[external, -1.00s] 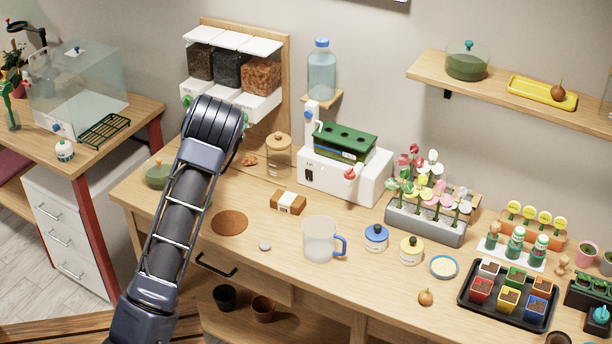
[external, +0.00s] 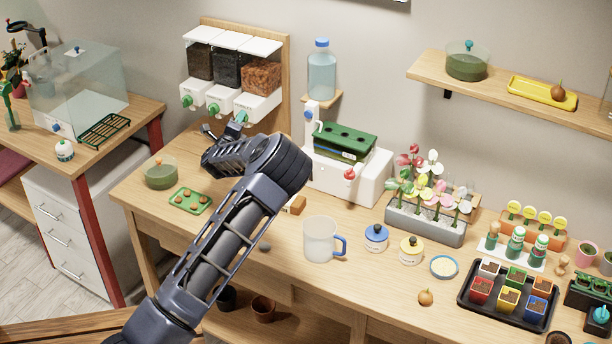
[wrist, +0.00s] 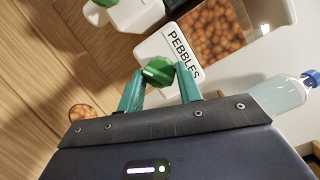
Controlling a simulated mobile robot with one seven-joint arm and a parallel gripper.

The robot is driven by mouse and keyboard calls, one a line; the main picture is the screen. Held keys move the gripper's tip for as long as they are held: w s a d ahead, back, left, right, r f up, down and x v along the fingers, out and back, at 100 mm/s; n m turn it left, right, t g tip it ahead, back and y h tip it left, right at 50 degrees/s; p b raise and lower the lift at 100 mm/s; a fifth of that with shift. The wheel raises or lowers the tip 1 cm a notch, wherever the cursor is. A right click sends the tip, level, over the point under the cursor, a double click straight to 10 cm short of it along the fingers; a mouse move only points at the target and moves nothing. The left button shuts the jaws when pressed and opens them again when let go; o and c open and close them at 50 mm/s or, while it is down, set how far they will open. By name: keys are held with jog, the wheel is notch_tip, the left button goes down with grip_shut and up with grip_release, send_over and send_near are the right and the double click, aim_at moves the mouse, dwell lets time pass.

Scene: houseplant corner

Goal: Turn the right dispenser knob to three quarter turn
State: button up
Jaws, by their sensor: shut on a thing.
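The right dispenser (external: 262,78) holds orange-brown pebbles and hangs at the right end of the wall row. In the wrist view its front carries the label PEBBLES (wrist: 183,52). Its green faceted knob (wrist: 157,70) sits between my two teal fingers. My gripper (wrist: 160,78) is shut on this knob, one finger on each side. In the external view my gripper (external: 239,120) reaches up to the right dispenser's front, and the knob is mostly covered there. The knob's exact turn angle cannot be told.
The middle dispenser's green knob (external: 212,108) is close on the left, also seen in the wrist view (wrist: 104,2). A water bottle (external: 321,72) stands on a small shelf to the right. A white machine (external: 345,176) with a green top is below it.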

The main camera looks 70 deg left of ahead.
jog(key=m, duration=0.3)
jog(key=m+t, duration=0.1)
jog(key=m, duration=0.2)
jog(key=shift+f+t+y, duration=0.2)
jog(key=shift+t+y, duration=0.1)
jog(key=shift+y, duration=0.1)
jog(key=o, duration=1)
jog(key=v, duration=1)
jog(key=shift+s+d+f, duration=0.1)
jog(key=shift+s+d, duration=0.1)
jog(key=shift+d, duration=0.1)
